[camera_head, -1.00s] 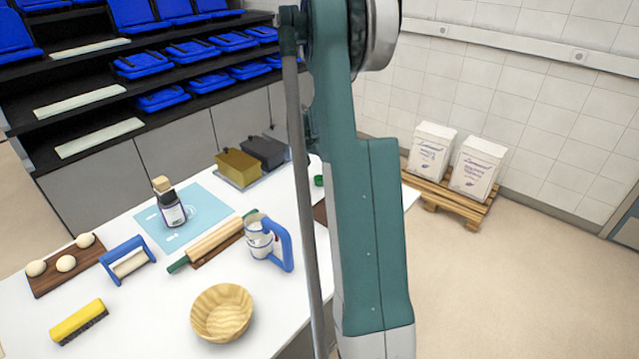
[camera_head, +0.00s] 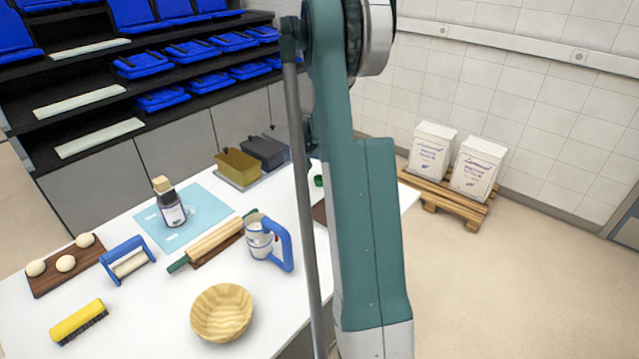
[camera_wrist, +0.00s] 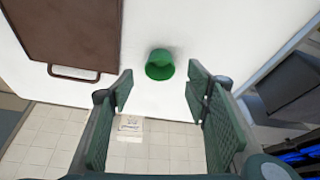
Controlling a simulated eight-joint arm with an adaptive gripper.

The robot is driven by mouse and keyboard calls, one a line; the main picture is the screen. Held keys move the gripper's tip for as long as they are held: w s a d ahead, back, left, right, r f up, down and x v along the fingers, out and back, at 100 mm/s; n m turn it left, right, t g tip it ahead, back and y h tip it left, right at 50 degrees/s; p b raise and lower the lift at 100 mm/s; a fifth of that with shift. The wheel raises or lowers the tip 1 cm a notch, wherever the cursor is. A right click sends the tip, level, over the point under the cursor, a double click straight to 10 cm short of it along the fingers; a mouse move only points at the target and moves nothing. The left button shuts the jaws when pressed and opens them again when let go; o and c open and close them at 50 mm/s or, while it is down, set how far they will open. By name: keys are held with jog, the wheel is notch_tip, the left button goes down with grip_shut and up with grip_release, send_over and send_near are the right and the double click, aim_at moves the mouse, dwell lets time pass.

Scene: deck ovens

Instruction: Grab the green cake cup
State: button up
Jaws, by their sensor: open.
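The green cake cup (camera_wrist: 160,64) stands on the white table in the wrist view, ahead of my gripper and roughly midway between its fingers. In the head view only a small part of the green cup (camera_head: 319,181) shows at the edge of my arm. My gripper (camera_wrist: 159,88) is open and empty, with its two finger pads on either side and clear of the cup. The head view does not show my gripper, as my arm covers that area.
A brown tray (camera_wrist: 75,30) with a handle lies left of the cup in the wrist view. Dark and gold tins (camera_head: 239,165) stand behind. A mug (camera_head: 260,240), rolling pin (camera_head: 212,240) and wooden bowl (camera_head: 222,312) occupy the table's front. The table's edge is close to the cup.

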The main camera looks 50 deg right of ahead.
jog(key=shift+x, duration=2.55)
jog(key=c, duration=0.8)
